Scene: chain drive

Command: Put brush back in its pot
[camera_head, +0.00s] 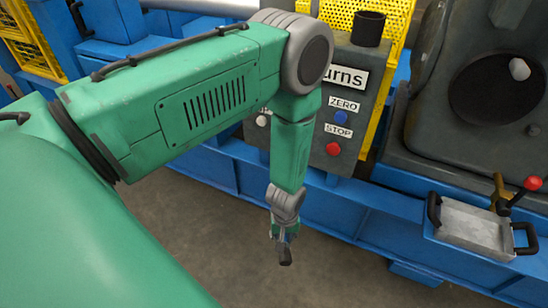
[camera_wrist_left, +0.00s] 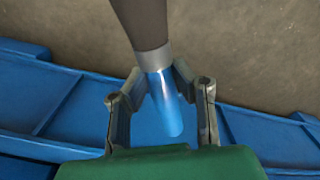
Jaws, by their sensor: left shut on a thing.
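My left gripper (camera_head: 282,232) hangs low in front of the blue machine frame and is shut on the brush. In the left wrist view the gripper fingers (camera_wrist_left: 159,78) close around the brush (camera_wrist_left: 160,88) near its grey collar. The brush has a blue handle and a dark end that runs out of the top of that view. In the head view the dark end of the brush (camera_head: 285,256) points down below the fingers. A dark open pot (camera_head: 368,29) stands on the grey control box, up and to the right of the gripper. The inside of the pot is not clear.
The grey control box (camera_head: 347,110) carries a blue button (camera_head: 341,117) and a red button (camera_head: 333,149). A metal tray (camera_head: 474,228) with dark handles sits at the right, beside a red-knobbed lever (camera_head: 533,183). Yellow mesh (camera_head: 392,20) stands behind the pot. Bare floor (camera_head: 225,245) lies below the gripper.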

